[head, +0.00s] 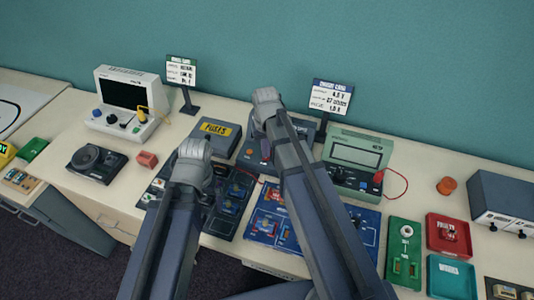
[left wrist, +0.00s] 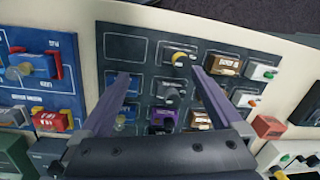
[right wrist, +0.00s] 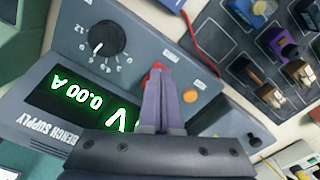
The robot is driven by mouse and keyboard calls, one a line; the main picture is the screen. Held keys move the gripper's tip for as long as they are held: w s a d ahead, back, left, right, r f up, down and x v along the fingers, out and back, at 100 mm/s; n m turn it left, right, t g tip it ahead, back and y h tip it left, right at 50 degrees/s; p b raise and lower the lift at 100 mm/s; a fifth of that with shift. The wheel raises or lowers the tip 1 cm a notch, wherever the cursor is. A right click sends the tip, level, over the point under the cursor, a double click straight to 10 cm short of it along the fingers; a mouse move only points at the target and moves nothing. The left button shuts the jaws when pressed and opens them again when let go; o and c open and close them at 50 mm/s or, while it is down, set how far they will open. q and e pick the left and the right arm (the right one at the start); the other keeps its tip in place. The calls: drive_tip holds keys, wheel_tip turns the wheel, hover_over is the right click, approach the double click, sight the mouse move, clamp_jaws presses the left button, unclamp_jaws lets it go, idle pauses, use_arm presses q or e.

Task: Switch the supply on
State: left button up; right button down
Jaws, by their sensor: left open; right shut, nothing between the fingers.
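The bench supply (right wrist: 130,35) is a grey box with a black dial (right wrist: 106,38), an orange button (right wrist: 190,96) and a lit green display (right wrist: 85,103). The display shows 0.00 A; the volts figure is hidden behind my gripper. My right gripper (right wrist: 158,76) is shut and empty, its tips at a small red part (right wrist: 158,66) on the supply's front; I cannot tell if they touch it. In the head view the supply (head: 254,153) is partly hidden by my right arm. My left gripper (left wrist: 160,76) is open and empty above the dark component tray (left wrist: 122,48).
A blue circuit board (head: 262,228) lies in front of the supply. A green meter (head: 355,152) with a red lead stands to its right, a box marked FUSES (head: 214,135) to its left. An oscilloscope (head: 125,100) stands at the left.

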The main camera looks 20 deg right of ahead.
use_arm(q)
wheel_tip(320, 180, up, 7)
drive_tip(key=p, duration=0.6)
use_arm(e)
wheel_tip(320, 180, up, 7)
use_arm(q)
drive_tip(key=shift+f, duration=0.1)
use_arm(e)
drive_tip(key=shift+f, duration=0.15)
use_arm(q)
wheel_tip(320, 180, down, 4)
drive_tip(key=b, duration=0.3)
use_arm(e)
drive_tip(key=s+a+f+n, duration=0.2)
drive_tip(key=s+a, duration=0.3)
drive_tip(key=s, duration=0.2)
drive_tip(key=s+a+f+n+h, duration=0.1)
drive_tip(key=s+a+n, duration=0.1)
drive_tip(key=s+a, duration=0.3)
drive_tip(key=shift+s+a+f+n, duration=0.25)
drive_tip(key=shift+s+f+n, duration=0.1)
drive_tip(key=shift+s, duration=0.85)
use_arm(q)
drive_tip(key=shift+d, duration=0.1)
use_arm(e)
drive_tip(key=shift+d, duration=0.15)
